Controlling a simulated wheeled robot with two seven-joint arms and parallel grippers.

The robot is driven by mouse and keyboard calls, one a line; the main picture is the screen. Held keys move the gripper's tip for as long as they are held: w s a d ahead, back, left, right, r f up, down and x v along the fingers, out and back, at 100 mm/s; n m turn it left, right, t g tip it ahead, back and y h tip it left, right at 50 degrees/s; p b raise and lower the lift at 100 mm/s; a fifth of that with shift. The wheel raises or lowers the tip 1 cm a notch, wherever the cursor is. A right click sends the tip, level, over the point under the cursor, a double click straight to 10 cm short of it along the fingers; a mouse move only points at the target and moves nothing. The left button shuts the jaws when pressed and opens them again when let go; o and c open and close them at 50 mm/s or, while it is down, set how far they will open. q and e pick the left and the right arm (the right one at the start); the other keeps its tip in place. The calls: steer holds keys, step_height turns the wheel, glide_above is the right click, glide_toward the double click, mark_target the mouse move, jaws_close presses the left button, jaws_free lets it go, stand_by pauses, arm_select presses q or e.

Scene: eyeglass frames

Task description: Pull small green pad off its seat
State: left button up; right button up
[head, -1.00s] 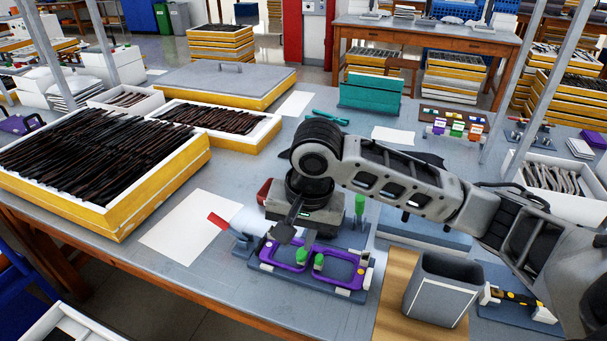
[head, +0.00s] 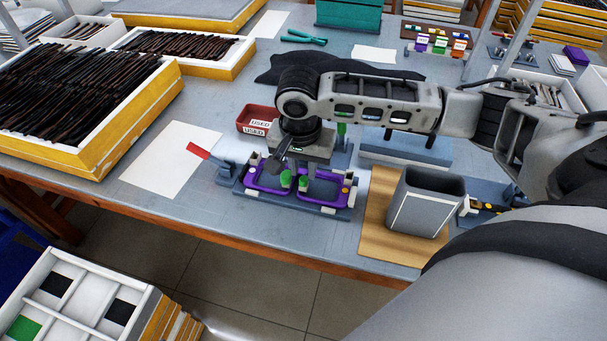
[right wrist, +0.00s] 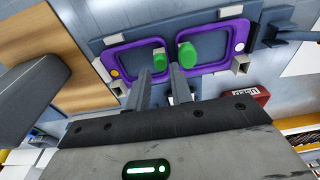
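A purple eyeglass frame (head: 327,205) lies in a blue-grey fixture (head: 345,212) on the table. Two green pads stand at its bridge. In the right wrist view the small green pad (right wrist: 159,58) sits left of a larger rounded green pad (right wrist: 187,55). My right gripper (right wrist: 159,73) points down at the bridge with its fingers apart. The small pad shows between and just beyond the fingertips; I cannot tell whether either finger touches it. In the head view the gripper (head: 286,168) partly covers the frame's bridge. My left gripper is not in view.
A grey open bin (head: 427,205) stands on a wooden board right of the fixture. A red tray marked USED (head: 257,121) lies behind it. A red-handled clamp (head: 199,149) is at its left.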

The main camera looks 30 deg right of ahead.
mark_target(304, 179)
steer(key=shift+w+d+f, duration=0.15)
steer(key=shift+f, duration=1.45)
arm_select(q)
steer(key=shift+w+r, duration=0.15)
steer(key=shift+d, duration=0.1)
arm_select(e)
jaws_close()
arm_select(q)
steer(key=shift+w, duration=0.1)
arm_select(e)
steer(key=shift+w+r, duration=0.1)
steer(key=shift+r, duration=0.25)
steer(key=shift+r, duration=0.1)
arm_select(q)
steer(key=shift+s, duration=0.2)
arm_select(e)
steer(key=shift+r, duration=2.2)
